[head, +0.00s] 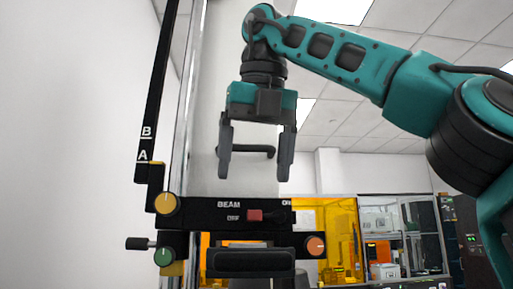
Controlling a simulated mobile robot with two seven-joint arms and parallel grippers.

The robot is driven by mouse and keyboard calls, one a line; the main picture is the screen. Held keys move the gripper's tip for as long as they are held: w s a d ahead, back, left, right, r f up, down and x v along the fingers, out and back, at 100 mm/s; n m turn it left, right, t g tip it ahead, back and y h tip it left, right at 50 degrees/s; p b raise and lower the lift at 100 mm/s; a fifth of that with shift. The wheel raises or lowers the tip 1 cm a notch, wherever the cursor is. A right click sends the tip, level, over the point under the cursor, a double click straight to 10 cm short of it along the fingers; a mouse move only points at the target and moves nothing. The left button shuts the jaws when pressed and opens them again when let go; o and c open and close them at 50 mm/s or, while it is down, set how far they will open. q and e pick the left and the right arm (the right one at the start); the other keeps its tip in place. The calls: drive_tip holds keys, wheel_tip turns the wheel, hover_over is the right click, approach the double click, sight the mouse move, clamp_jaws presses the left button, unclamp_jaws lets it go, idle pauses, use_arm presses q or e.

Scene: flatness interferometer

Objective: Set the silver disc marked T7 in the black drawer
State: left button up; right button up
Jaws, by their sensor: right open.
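My right gripper (256,170) comes in on the teal arm from the right. It points down with its two dark fingers apart and nothing between them that it grips. It hangs above the instrument's black panel (190,207) marked BEAM. A black block with a rounded front (250,262) sits below that panel; I cannot tell whether it is the drawer. The silver disc marked T7 does not show. My left gripper is not in view.
The panel has a yellow knob (166,204), a green knob (163,257), an orange knob (316,245) and a red switch (255,215). A tall black bar (161,80) marked A and B rises at left. Amber panels (338,225) and shelving stand behind at right.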

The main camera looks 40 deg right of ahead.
drive_tip(key=shift+v, duration=0.85)
drive_tip(key=shift+f, duration=0.1)
